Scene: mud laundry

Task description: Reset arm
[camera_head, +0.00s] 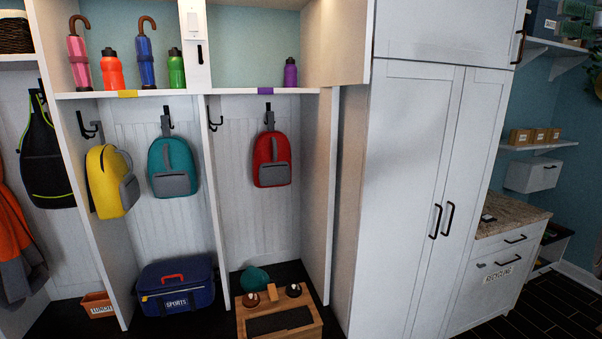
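Neither of my arms nor grippers shows in the head view, so whether they are open or shut cannot be seen. The view takes in a white cubby unit (207,180) with hanging backpacks. A yellow backpack (106,185), a teal backpack (170,165) and a red backpack (271,160) hang from hooks.
A blue sports bag (176,288), an orange lunch box (97,305) and a wooden box (280,325) with small round items stand low down. A tall white cabinet (410,190) is shut. A recycling counter (500,265) stands at right, with dark floor (560,315) beside it.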

